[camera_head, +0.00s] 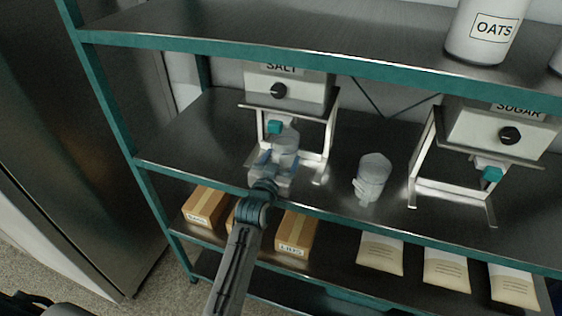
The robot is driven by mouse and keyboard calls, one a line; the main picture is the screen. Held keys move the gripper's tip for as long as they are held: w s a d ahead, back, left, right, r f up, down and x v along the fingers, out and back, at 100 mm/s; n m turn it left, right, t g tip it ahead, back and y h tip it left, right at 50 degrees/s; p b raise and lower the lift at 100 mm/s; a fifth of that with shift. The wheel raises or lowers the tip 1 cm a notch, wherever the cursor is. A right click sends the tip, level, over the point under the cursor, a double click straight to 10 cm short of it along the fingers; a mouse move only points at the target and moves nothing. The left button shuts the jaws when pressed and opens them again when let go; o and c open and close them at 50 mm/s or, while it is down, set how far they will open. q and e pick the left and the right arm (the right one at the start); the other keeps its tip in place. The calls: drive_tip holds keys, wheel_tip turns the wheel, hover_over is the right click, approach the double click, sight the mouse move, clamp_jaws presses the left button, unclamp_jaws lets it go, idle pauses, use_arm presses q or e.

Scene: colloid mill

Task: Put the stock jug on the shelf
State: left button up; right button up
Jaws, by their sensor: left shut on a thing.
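A clear jug (286,146) is at the middle shelf (195,135), below the salt dispenser (287,88) and between its legs. My left gripper (266,166) is shut on this jug at its near left side, and the gripper and arm hide part of it. I cannot tell whether the jug's base touches the shelf. A second clear jug (373,172) stands on the same shelf to the right, apart from the gripper. No label shows which one is the stock jug. My right gripper is not in view.
The sugar dispenser (500,130) stands at the right of the middle shelf. A white oats container (482,32) is on the upper shelf. Boxes (296,234) and several pale bags (380,252) sit on the lower shelf. The middle shelf is clear left of the salt dispenser.

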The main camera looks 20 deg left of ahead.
use_arm(q)
drive_tip(key=o, duration=1)
drive_tip(key=shift+f, duration=0.1)
drive_tip(key=shift+c, duration=0.2)
drive_tip(key=shift+o, duration=0.5)
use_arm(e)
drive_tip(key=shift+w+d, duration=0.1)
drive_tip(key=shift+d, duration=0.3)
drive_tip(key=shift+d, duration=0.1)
use_arm(q)
drive_tip(key=shift+s, duration=0.25)
drive_tip(key=s+b, duration=0.3)
drive_tip(key=s, duration=0.8)
drive_tip(key=shift+s+a, duration=0.2)
drive_tip(key=shift+s, duration=0.05)
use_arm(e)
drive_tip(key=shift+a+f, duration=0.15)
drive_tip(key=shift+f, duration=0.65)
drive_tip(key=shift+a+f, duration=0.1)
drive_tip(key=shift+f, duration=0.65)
